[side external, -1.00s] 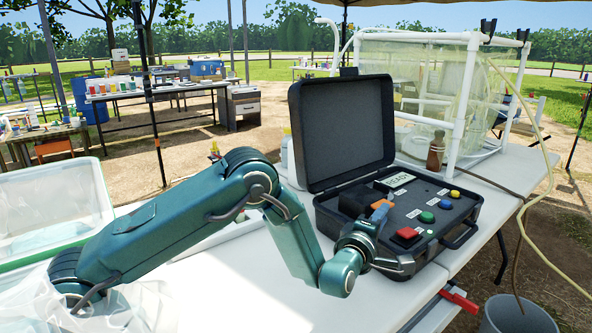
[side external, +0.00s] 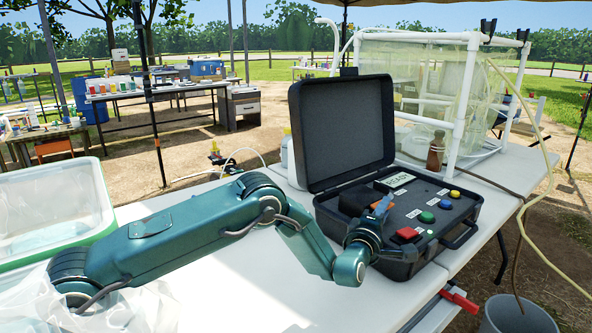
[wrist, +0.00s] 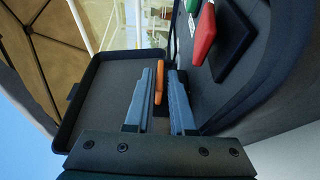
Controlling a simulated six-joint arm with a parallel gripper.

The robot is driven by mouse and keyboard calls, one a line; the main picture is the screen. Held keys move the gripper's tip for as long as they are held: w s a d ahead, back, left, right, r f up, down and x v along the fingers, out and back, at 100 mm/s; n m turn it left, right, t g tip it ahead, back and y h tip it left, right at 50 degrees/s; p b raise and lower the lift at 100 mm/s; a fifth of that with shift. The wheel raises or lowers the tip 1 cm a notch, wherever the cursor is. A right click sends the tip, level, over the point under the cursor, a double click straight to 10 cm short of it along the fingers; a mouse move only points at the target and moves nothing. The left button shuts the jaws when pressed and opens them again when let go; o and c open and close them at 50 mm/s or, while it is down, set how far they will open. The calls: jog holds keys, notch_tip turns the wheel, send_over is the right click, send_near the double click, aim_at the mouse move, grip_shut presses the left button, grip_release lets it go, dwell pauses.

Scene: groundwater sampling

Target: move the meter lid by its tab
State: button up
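The meter is a black open case (side external: 440,230) on the white table, its large hinged cover (side external: 342,130) standing up. On its panel sits a small dark block-like meter lid (side external: 356,199) with an orange tab (side external: 384,203), partly hidden by my gripper (side external: 385,207). In the wrist view my gripper (wrist: 160,78) is open, its two grey fingers apart.
A red button (side external: 407,234), green button (side external: 427,217), blue button (side external: 446,204) and yellow button (side external: 455,194) are close right of my gripper. A brown bottle (side external: 436,152) stands behind the case. The white table (side external: 240,285) is clear in front.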

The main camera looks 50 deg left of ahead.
grip_shut()
dwell(1.4)
